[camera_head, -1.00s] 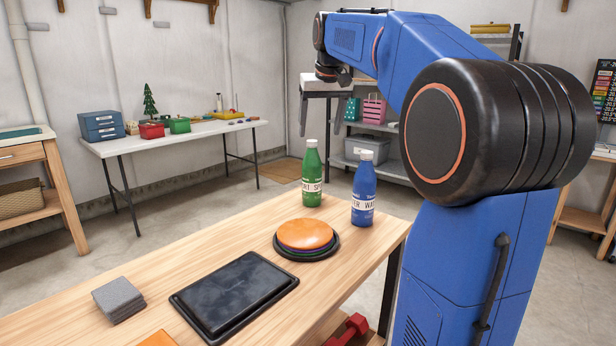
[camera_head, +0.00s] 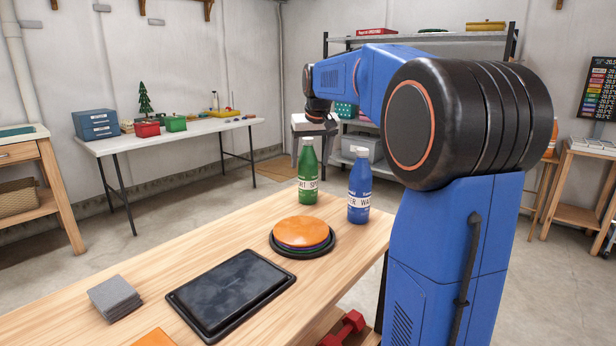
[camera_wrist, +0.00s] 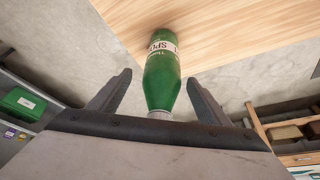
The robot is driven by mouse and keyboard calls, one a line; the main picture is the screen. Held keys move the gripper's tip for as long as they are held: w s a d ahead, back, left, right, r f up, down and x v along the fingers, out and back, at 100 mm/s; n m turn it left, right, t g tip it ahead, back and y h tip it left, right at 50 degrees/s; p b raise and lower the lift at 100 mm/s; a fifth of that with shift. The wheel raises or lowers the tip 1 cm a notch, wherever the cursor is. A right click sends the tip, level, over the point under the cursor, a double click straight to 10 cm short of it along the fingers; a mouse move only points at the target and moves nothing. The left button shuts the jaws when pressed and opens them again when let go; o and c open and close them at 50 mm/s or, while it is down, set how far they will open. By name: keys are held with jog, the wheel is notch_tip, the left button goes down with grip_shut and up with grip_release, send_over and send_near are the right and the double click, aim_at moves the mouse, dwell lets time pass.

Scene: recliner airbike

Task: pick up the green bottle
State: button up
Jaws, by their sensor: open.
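The green bottle (camera_head: 307,177) with a white label and a pale cap stands upright near the far end of the wooden table (camera_head: 200,246). In the wrist view the green bottle (camera_wrist: 162,72) is ahead, with its cap end nearest to me. My gripper (camera_wrist: 157,92) is open, with one dark finger on each side of the bottle's upper part in the picture. I cannot tell whether the fingers are level with it. In the head view my gripper (camera_head: 316,124) shows only partly, just above and beyond the bottle.
A blue bottle (camera_head: 360,190) stands close to the right of the green one. A stack of round plates (camera_head: 301,233), a black tray (camera_head: 230,292) and grey squares (camera_head: 115,299) are on the table. A red dumbbell (camera_head: 345,329) is lower, beside the table's near edge.

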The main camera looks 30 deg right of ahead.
aim_at(308, 168)
jog(key=x, duration=0.4)
jog(key=shift+a+f, duration=0.15)
jog(key=c, duration=1.6)
jog(key=shift+r, duration=0.25)
